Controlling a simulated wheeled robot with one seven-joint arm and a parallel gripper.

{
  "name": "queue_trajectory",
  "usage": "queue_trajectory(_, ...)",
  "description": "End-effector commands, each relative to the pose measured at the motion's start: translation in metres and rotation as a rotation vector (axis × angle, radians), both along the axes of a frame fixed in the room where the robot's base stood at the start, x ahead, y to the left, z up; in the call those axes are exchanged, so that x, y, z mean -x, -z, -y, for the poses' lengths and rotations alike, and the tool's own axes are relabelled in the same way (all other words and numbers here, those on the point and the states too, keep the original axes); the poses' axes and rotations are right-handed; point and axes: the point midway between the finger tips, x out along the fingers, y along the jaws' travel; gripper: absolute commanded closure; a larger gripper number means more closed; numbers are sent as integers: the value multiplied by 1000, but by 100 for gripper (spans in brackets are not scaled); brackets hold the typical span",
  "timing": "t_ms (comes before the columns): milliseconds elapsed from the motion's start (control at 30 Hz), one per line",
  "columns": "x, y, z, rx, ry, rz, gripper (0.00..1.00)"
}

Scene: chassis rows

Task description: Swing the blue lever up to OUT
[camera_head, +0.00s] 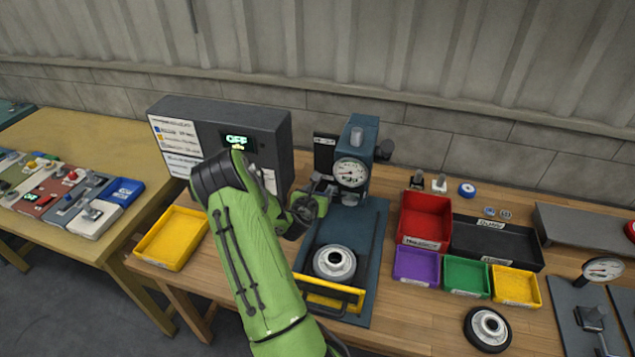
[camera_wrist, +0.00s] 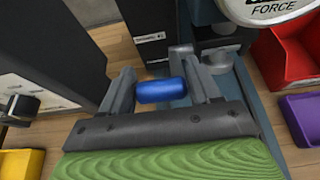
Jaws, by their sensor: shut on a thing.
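The blue lever (camera_wrist: 160,91) shows in the wrist view as a short, rounded blue handle lying crosswise. My gripper (camera_wrist: 161,86) has one finger at each end of it and is shut on it. In the head view my gripper (camera_head: 321,189) is at the left side of the blue-grey press (camera_head: 361,138), just left of its round gauge (camera_head: 351,172). The lever is hidden there by my gripper and arm. I cannot read an OUT mark in either view.
A dark box (camera_head: 262,128) with a lit "OFF" display stands behind my arm. A wheel-like part (camera_head: 335,262) sits on the press's base plate, behind a yellow bar (camera_head: 330,297). A yellow tray (camera_head: 172,238) lies left; red (camera_head: 425,217) and smaller bins stand right.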

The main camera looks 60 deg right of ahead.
Motion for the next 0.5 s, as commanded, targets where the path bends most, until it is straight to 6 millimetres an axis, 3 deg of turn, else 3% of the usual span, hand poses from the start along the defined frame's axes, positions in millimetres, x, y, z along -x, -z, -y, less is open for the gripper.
queue_trajectory(33, -3, -12, 4, 21, -8, 2, 93)
queue_trajectory(500, -5, -21, 14, 30, -10, 6, 93)
